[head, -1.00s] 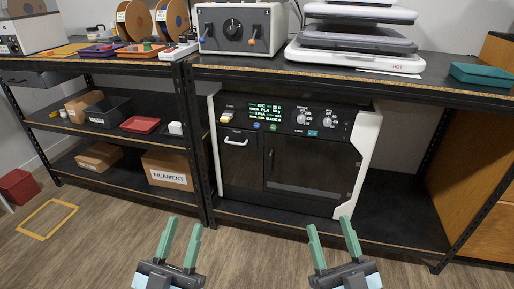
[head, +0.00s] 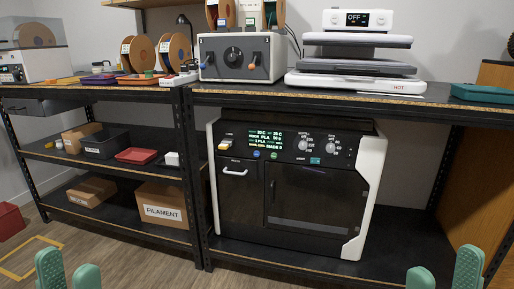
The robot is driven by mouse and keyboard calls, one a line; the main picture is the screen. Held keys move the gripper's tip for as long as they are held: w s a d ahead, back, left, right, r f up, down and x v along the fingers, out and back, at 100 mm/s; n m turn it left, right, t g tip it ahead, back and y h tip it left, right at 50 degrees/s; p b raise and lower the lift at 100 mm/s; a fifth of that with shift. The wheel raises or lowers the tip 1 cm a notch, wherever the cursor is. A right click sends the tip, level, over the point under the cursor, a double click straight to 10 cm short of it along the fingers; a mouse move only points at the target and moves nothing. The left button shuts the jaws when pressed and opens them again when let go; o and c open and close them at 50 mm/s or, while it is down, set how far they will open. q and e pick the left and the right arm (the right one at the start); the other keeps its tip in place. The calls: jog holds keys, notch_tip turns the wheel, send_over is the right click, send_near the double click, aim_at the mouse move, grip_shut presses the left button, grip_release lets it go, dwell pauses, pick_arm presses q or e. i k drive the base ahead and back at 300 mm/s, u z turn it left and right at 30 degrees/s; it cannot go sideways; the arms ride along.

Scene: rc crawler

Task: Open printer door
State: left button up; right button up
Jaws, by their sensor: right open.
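The printer (head: 295,185) stands on the lower shelf of the right bench, with a black front and white side panels. Its large dark-windowed door (head: 315,198) is shut, with a dark vertical handle (head: 272,190) at its left edge. Left of it is a smaller shut panel with a white bar handle (head: 235,173). A lit display and knobs run along the top. My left gripper (head: 68,272) is at the bottom left, its fingertips apart and empty. My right gripper (head: 444,273) is at the bottom right, open and empty. Both are clear of the printer.
The bench top (head: 330,98) overhangs the printer and carries a heat press (head: 355,55) and a grey control box (head: 240,57). The left shelves hold trays and a filament box (head: 162,208). A wooden cabinet (head: 480,190) stands at the right.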

aim_at(332, 201)
jog(key=u, duration=0.4)
jog(key=i, duration=1.4)
jog(key=u, duration=0.15)
